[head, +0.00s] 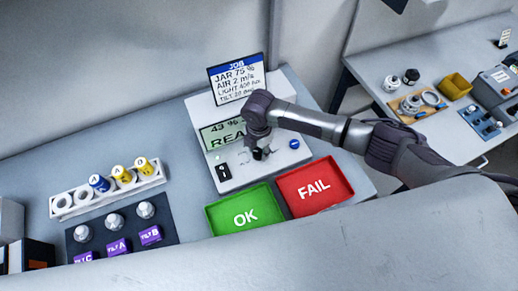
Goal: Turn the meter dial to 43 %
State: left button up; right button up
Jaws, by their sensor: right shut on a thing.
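The white meter (229,178) stands on the table. Its display (215,133) reads "43 %" with "REA" below, and the rest of that line is hidden by my right gripper. My right gripper (262,152) comes in from the right and points down onto the meter's face. It is shut on the meter dial, which is mostly hidden under the fingers. A blue button (294,144) is right of the gripper, and a small black switch (223,171) is at the meter's lower left. My left gripper is not in view.
A job sign (236,80) stands behind the meter. A green OK tray (233,227) and red FAIL tray (328,177) lie in front. A white rack (72,206) with batteries and a dark pad (124,220) with purple-labelled sensors are at left. A side table (425,45) stands at right.

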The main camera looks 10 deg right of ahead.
aim_at(259, 152)
jog(key=shift+a+n, duration=0.1)
jog(key=shift+n, duration=0.2)
jog(key=o, duration=1.1)
jog(key=shift+o, duration=0.2)
notch_tip(259, 152, up, 12)
dwell(0.5)
